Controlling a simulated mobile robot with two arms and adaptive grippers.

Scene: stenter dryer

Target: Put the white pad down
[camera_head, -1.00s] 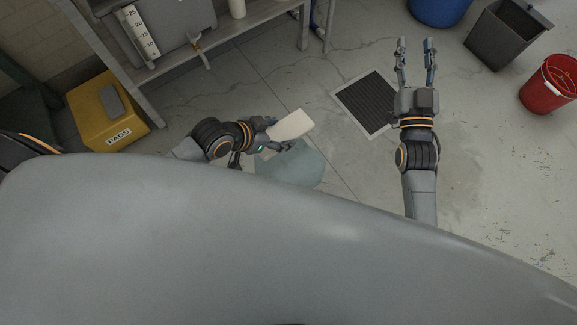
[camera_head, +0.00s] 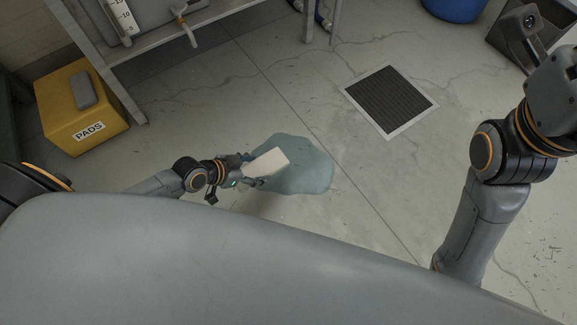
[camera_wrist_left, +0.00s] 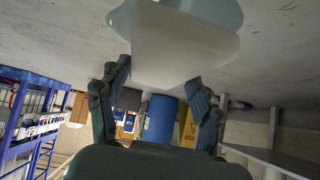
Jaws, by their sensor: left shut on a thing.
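The white pad (camera_head: 267,162) is a flat pale block held in my left gripper (camera_head: 252,173). In the left wrist view, the pad (camera_wrist_left: 183,48) sits between the two dark fingers of my left gripper (camera_wrist_left: 160,74), which are shut on it. A pale blue-green puddle (camera_head: 312,172) lies on the floor, and the pad shows over its left part. The puddle also shows behind the pad in the left wrist view (camera_wrist_left: 222,10). I cannot tell whether the pad touches the floor. My right arm stands at the right; its fingers are outside the picture.
A yellow box marked PADS (camera_head: 82,112), with a grey pad (camera_head: 84,90) on top, stands at the left. A floor drain grate (camera_head: 391,100) lies right of the puddle. A metal bench (camera_head: 225,20) and a blue barrel (camera_head: 454,8) are behind. Floor between is clear.

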